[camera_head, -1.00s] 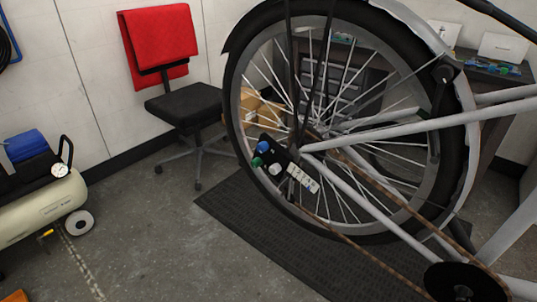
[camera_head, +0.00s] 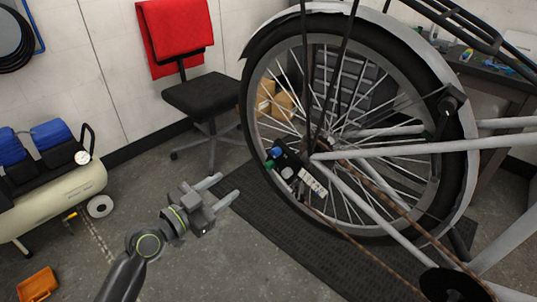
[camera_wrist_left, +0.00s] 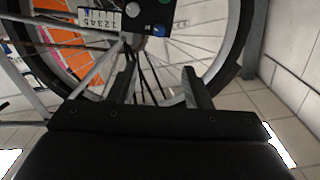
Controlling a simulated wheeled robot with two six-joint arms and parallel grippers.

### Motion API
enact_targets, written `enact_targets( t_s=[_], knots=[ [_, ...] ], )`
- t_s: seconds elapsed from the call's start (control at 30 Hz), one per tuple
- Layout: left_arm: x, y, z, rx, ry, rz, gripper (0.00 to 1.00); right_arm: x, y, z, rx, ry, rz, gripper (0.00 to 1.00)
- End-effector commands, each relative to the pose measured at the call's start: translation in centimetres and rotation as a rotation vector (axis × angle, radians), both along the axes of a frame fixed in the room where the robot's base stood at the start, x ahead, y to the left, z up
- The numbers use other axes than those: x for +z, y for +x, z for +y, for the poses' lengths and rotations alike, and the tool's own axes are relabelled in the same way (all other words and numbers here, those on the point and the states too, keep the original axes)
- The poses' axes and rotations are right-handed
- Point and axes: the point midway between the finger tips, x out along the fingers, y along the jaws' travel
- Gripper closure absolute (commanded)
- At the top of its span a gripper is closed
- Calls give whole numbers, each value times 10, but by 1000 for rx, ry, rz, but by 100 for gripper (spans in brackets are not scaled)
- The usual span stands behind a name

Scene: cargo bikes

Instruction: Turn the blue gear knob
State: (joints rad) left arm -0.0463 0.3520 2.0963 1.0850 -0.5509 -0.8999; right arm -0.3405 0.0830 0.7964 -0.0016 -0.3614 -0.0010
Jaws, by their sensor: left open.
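The blue gear knob (camera_head: 275,153) sits on a small black panel (camera_head: 293,166) at the rear wheel's hub. A green knob (camera_head: 269,164) and a whitish knob (camera_head: 287,172) are beside it. My left gripper (camera_head: 228,185) is open and empty, left of and apart from the panel, its fingers pointing toward the wheel. In the left wrist view, the blue knob (camera_wrist_left: 159,31) is at the top, beyond the gap between my open fingers (camera_wrist_left: 158,76). The panel is cut off at the top there. My right gripper is not in view.
The bicycle wheel (camera_head: 258,95) stands over a dark mat (camera_head: 262,218), with spokes and frame tubes close around the panel. An office chair (camera_head: 204,95) with a red cover is behind. A compressor (camera_head: 60,190) stands at the left. The floor between is clear.

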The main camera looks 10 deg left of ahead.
Motion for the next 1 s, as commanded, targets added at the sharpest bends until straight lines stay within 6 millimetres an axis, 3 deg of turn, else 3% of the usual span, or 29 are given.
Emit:
enact_targets(
  t_s=[0.6, 0.8, 1.0],
  knots=[
    [1, 107, -63, -1, -2, 5, 56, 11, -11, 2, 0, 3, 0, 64],
    [0, 130, -76, -1, 0, 5, 56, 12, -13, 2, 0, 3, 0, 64],
    [-1, 140, -82, -1, 0, 4, 56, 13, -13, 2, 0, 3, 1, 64]
  ],
)
